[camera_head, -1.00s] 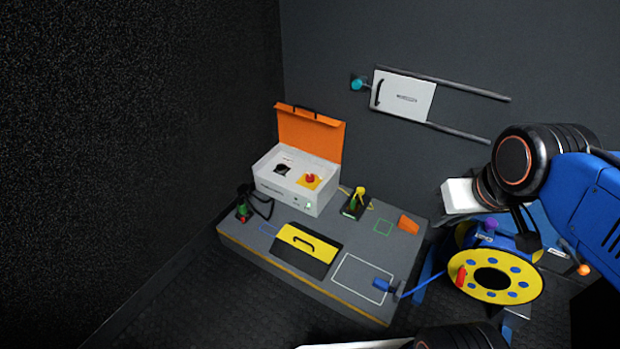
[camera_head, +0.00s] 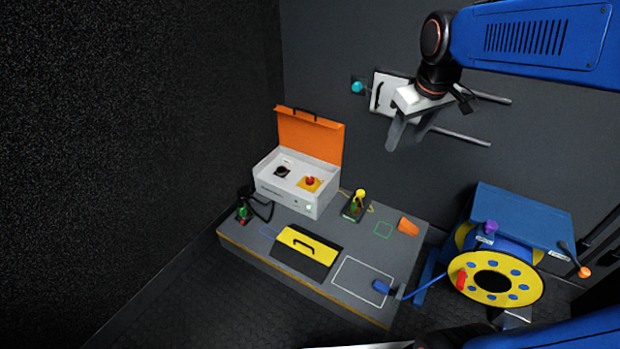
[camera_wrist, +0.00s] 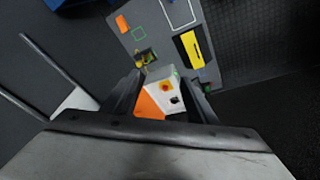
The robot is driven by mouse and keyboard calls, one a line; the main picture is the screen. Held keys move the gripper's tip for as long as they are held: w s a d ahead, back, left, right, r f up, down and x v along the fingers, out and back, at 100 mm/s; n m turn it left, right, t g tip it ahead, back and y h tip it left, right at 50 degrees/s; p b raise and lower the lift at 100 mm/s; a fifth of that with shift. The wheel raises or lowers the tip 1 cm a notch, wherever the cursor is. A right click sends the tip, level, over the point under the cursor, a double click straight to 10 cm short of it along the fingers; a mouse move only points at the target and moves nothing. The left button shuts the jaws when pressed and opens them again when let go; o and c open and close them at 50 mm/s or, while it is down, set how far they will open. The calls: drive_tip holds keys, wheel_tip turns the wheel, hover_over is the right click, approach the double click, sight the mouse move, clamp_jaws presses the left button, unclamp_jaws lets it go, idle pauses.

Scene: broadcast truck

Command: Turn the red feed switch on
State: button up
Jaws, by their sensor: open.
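A red knob (camera_head: 310,181) sits on a yellow plate in a white box (camera_head: 303,203) on the grey platform. Beside it on the panel is a black round control (camera_head: 281,171). The box's orange lid (camera_head: 312,136) stands open behind. My gripper (camera_head: 405,140) is raised in front of the back wall, above and to the right of the box, apart from it and empty. Its jaws are open, pointing downward. In the wrist view the red knob (camera_wrist: 165,87) and the orange lid (camera_wrist: 149,107) show between the fingers (camera_wrist: 164,79). I cannot read the switch's setting.
A yellow-and-black case (camera_head: 308,245), a yellow-topped lever device (camera_head: 357,203), an orange wedge (camera_head: 408,226) and a blue connector (camera_head: 383,286) sit on the platform (camera_head: 240,247). A yellow cable reel (camera_head: 467,287) stands at right. A white wall panel with rails (camera_head: 381,92) is behind my gripper.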

drive_tip(key=w+a+f+n+g, duration=0.1)
drive_tip(key=w+a+f, duration=0.1)
drive_tip(key=w, duration=0.6)
drive_tip(key=w+a+f+n, duration=0.1)
drive_tip(key=w+a+n, duration=0.15)
drive_tip(key=w, duration=0.55)
drive_tip(key=n+g, duration=0.2)
drive_tip(key=n, duration=0.4)
hover_over(310, 179)
wheel_tip(310, 179, down, 32)
wheel_tip(310, 179, down, 17)
drive_tip(key=shift+w+f, duration=0.1)
drive_tip(key=c, duration=1.1)
